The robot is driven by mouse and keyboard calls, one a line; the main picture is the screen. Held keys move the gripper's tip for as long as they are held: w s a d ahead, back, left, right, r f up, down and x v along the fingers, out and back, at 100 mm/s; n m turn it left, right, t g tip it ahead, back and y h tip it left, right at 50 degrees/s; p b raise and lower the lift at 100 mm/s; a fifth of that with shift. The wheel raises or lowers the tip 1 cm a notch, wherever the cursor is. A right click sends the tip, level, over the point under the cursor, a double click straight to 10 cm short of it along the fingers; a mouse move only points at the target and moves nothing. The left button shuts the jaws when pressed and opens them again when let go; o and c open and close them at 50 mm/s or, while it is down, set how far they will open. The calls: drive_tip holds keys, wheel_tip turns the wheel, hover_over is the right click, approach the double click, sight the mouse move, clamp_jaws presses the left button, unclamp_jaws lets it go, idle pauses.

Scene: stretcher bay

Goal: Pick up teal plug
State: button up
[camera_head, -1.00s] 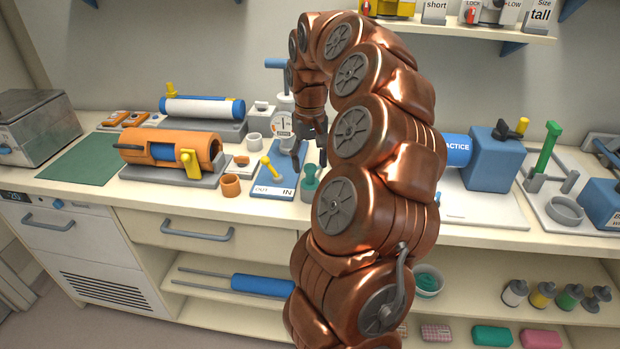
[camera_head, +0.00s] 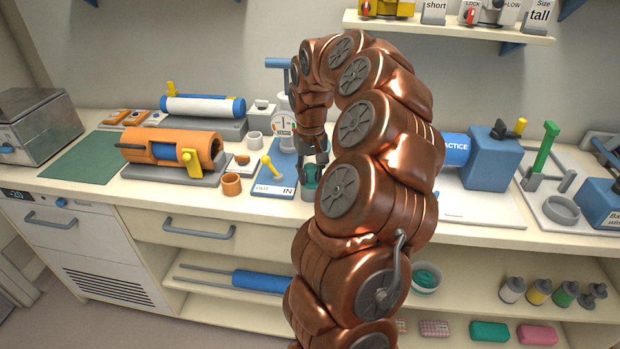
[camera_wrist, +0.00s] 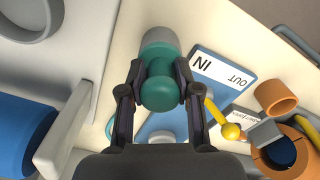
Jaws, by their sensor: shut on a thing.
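The teal plug (camera_wrist: 161,92) is between the two fingers of my gripper (camera_wrist: 160,80) in the wrist view, with the fingers touching its sides. My gripper is shut on it. The plug's lower end meets a grey round holder (camera_wrist: 160,38); I cannot tell whether it still sits inside it. In the head view my gripper (camera_head: 312,172) points down over the counter at the right of the blue IN/OUT board, and the plug (camera_head: 311,177) is partly hidden by the fingers.
The blue IN/OUT board (camera_head: 275,188) with a yellow-knobbed lever stands close on the left. An orange cup (camera_head: 231,184) and an orange cylinder device (camera_head: 170,146) are farther left. A blue PRACTICE block (camera_head: 493,160) stands to the right, behind my arm.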

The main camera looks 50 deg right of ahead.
clamp_jaws()
drive_tip(key=shift+r, duration=0.15)
